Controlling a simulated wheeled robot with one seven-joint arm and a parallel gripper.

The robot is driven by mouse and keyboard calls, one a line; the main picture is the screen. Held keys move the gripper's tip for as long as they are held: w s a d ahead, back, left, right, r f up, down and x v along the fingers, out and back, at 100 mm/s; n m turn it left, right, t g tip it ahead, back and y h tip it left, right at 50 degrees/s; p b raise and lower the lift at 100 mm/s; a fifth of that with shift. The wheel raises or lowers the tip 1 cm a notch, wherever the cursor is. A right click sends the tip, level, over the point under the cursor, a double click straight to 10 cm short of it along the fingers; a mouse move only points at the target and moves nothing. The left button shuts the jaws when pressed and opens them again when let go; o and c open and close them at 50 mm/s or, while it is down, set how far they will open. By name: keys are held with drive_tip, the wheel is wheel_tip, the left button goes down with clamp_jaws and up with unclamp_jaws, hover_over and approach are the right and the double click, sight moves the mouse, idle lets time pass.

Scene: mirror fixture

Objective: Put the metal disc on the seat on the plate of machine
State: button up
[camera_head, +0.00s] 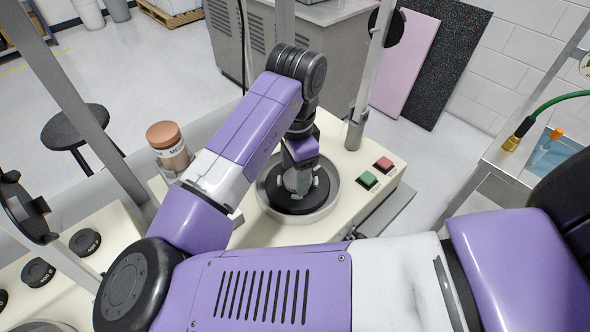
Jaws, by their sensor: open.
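The machine (335,140) is a cream bench unit with a round plate in a raised grey metal rim (329,206). Inside the rim lies a black round surface (318,196). My gripper (298,188) points down over the middle of this plate and is open, close above or at its surface. Grey metal shows at the fingertips. I cannot tell whether any of it is the metal disc. The seat under the fingers is mostly hidden by my gripper and wrist.
A green button (368,179) and a red button (384,163) sit right of the plate. A brown-lidded jar (170,148) stands to the left. Upright metal posts (372,80) rise near my arm. Several black round weights (85,242) lie at lower left.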

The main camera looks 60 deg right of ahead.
drive_tip(key=shift+s+a+r+p, duration=0.15)
drive_tip(key=shift+s+r+p, duration=0.05)
drive_tip(key=shift+p, duration=0.15)
wheel_tip(320, 180, up, 12)
drive_tip(key=shift+r, duration=0.25)
idle(0.5)
